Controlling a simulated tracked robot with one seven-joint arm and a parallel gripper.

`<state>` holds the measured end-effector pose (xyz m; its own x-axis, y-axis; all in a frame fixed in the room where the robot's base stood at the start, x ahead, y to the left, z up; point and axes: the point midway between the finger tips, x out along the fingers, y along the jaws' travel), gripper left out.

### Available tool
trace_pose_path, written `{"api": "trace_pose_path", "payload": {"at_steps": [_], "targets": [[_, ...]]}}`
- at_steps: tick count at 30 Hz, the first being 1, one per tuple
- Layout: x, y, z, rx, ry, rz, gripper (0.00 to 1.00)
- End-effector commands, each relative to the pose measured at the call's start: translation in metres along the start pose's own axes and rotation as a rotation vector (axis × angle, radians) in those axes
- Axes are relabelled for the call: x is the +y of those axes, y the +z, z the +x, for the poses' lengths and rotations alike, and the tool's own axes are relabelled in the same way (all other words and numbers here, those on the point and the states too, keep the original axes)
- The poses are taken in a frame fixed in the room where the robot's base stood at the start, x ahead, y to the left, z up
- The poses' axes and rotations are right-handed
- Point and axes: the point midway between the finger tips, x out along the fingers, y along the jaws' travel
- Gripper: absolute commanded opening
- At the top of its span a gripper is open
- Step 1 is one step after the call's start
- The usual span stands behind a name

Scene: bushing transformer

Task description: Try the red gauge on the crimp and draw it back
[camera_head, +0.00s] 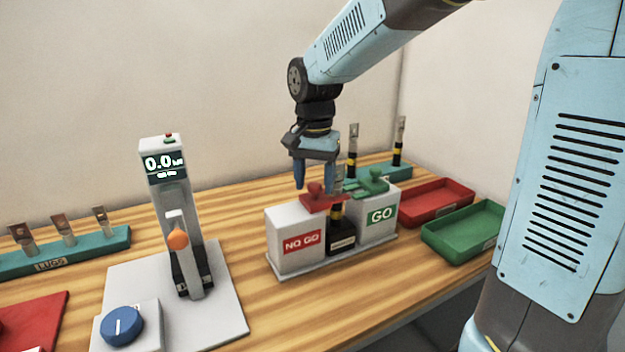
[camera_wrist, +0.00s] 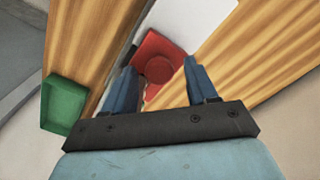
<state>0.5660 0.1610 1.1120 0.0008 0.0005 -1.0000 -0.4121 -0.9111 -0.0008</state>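The red gauge (camera_head: 322,203), a flat plate with a round knob, lies on top of the white NO GO block (camera_head: 292,240). Its right end reaches toward the crimp piece (camera_head: 337,212), which stands upright in a black holder between the two blocks. The gauge partly hides this piece, and I cannot tell whether they touch. My gripper (camera_head: 315,186) points down just above the gauge, fingers apart and empty. In the wrist view the red gauge (camera_wrist: 172,47) shows beyond the fingertips (camera_wrist: 160,66), its knob between them. The green gauge (camera_head: 371,183) rests on the GO block (camera_head: 377,219).
A red tray (camera_head: 432,200) and a green tray (camera_head: 463,233) lie to the right. A teal rack (camera_head: 385,172) with upright pieces stands behind. The tester (camera_head: 172,200) reading 0.0 and the lug rack (camera_head: 80,255) are left. Bare table lies in front of the blocks.

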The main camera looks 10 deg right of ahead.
Motion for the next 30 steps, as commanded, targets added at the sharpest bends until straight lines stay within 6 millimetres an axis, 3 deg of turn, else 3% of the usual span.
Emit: {"api": "trace_pose_path", "payload": {"at_steps": [11, 30], "targets": [[0.0, 0.0, -0.007, 0.0, -0.001, 0.0, 0.59], [-0.001, 0.0, -0.118, 0.0, -0.001, -0.001, 0.59]]}}
